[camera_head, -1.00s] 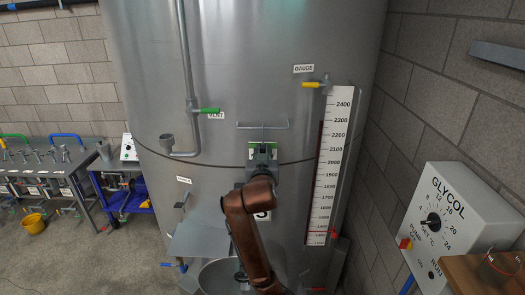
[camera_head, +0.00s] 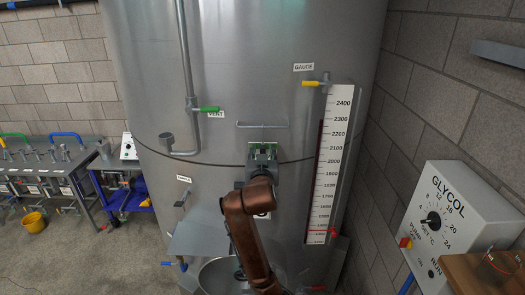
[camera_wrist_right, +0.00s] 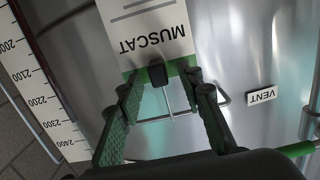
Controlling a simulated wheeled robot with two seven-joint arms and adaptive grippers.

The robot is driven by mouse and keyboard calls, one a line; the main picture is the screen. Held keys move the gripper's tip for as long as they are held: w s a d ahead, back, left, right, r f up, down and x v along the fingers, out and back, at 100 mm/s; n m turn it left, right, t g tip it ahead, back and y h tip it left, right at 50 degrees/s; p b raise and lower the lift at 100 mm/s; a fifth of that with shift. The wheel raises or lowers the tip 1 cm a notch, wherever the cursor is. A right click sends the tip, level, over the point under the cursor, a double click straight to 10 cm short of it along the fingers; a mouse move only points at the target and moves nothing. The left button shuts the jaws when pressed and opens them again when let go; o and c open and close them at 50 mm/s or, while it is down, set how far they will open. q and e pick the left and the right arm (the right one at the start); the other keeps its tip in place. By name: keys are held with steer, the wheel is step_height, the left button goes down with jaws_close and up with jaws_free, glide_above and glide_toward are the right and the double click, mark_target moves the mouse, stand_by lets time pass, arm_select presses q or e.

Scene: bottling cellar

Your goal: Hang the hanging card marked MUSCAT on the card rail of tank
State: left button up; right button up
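The MUSCAT card (camera_wrist_right: 150,30) is white with a green band at the hook end, and its lettering is upside down in the right wrist view. A dark tab with a thin metal hook (camera_wrist_right: 168,100) reaches from it to the wire card rail (camera_wrist_right: 215,105) on the tank. The rail (camera_head: 262,125) also shows in the head view, just above my right gripper (camera_head: 263,152). In the wrist view my right gripper (camera_wrist_right: 165,92) has its green-padded fingers apart, one on each side of the tab. Whether the hook rests on the rail is unclear. My left gripper is out of view.
The steel tank (camera_head: 250,60) fills the middle. The level gauge (camera_head: 332,165) stands right of the rail, and the green-handled vent valve (camera_head: 208,109) is to its left. A GLYCOL box (camera_head: 450,215) is at the right. A blue cart (camera_head: 130,195) stands at the left.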

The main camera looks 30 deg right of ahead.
steer(key=v, duration=1.1)
